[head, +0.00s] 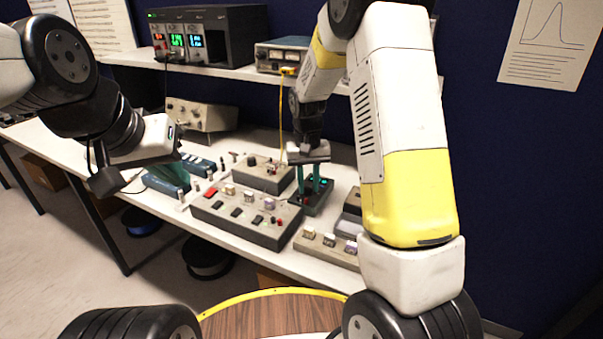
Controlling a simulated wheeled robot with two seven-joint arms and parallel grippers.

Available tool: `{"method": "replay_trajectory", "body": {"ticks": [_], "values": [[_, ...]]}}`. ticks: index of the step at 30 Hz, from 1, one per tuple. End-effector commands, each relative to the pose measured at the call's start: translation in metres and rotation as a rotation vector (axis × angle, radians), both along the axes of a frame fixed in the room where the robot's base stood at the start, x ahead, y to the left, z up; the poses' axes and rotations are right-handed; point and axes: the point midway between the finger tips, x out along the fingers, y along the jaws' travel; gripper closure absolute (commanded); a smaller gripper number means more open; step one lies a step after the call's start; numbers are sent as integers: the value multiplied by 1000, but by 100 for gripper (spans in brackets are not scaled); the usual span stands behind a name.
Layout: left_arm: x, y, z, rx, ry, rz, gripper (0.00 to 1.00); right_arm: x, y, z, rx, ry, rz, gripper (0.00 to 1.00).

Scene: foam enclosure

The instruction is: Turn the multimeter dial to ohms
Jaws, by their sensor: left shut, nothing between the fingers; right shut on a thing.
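My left gripper (168,177) is shut and empty, above the left part of the bench, well apart from the multimeter.
A wide grey panel box (247,217) with several switches stands left of the multimeter, and a smaller box (263,172) is behind it. A shelf above holds a lit power supply (232,38) and a meter (281,55) with a yellow cable.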

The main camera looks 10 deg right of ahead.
Motion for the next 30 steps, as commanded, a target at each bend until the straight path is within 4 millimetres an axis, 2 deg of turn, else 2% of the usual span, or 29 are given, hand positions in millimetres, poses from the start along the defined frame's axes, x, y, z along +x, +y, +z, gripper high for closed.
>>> {"method": "replay_trajectory", "body": {"ticks": [20, 21, 23, 30], "values": [[0, 0, 0, 0, 0, 0, 100, 1, 0, 1, 0, -4, -56, 100], [0, 0, 0, 0, 0, 0, 100, 1, 0, 1, 0, -4, -56, 66], [0, 0, 0, 0, 0, 0, 100, 1, 0, 1, 0, -3, -56, 54], [0, 0, 0, 0, 0, 0, 100, 0, 0, 0, 0, -2, -55, 52]]}}
